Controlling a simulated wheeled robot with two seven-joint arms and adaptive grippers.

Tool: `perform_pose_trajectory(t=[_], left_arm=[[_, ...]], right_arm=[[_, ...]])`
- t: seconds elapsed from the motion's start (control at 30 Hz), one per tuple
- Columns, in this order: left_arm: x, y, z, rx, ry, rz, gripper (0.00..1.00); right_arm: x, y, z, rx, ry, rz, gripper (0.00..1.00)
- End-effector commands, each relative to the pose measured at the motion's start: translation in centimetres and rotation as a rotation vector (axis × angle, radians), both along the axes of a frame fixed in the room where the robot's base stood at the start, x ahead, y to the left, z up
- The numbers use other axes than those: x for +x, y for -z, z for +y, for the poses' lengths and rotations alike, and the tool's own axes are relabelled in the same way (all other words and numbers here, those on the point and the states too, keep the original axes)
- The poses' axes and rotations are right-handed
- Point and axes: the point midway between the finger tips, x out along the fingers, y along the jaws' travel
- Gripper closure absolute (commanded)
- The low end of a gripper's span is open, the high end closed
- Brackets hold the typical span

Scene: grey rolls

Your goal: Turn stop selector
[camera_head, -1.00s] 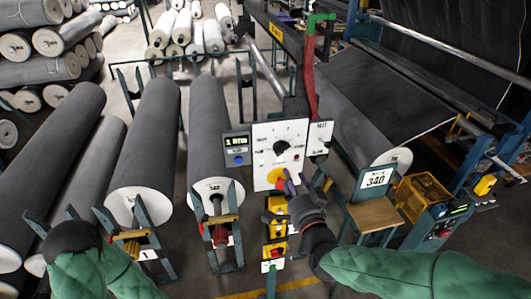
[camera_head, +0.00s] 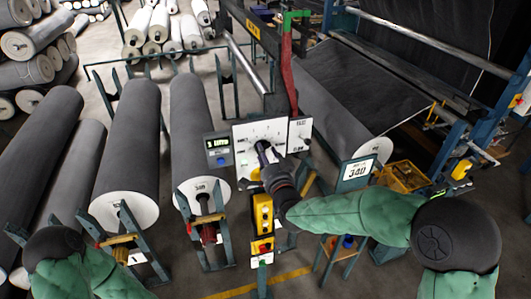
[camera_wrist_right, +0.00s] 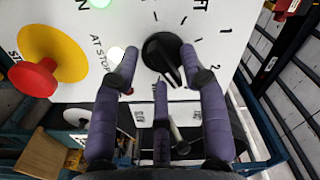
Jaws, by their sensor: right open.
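The control panel (camera_head: 244,133) is a white upright plate with a dial. In the right wrist view, a black knob with a pointer (camera_wrist_right: 162,50) sits on it, ringed by tick marks and numbers, with "AT STOP" printed to its left. My right gripper (camera_head: 262,148) is at the panel and hides most of the knob in the head view. In the right wrist view the purple fingers of this gripper (camera_wrist_right: 159,62) are spread, two flanking the knob and one below it. I cannot tell whether they touch it. My left gripper is out of view.
A red button on a yellow disc (camera_wrist_right: 38,72) is left of the knob. A display box (camera_head: 219,149) and a smaller switch plate (camera_head: 300,134) flank the panel. A yellow button box (camera_head: 263,214) hangs below.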

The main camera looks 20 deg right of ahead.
Motion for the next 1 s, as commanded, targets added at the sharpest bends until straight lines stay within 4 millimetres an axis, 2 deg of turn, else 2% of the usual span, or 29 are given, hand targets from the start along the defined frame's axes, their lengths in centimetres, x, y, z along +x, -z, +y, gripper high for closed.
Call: perform_pose_trajectory(t=[0.37, 0.5, 0.53, 0.83, 1.0], left_arm=[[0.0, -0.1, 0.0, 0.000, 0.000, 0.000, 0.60], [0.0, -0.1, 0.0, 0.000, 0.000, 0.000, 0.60], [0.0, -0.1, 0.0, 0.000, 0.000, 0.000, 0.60], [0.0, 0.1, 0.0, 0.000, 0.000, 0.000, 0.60], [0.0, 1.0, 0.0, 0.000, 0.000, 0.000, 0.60]], right_arm=[[0.4, 0.0, 0.0, 0.000, 0.000, 0.000, 0.56], [0.4, 0.0, 0.0, 0.000, 0.000, 0.000, 0.96], [0.4, 0.0, 0.0, 0.000, 0.000, 0.000, 1.00], [0.4, 0.1, 0.0, -0.014, 0.000, 0.000, 1.00], [0.4, 0.2, 0.0, -0.068, -0.001, -0.003, 1.00]])
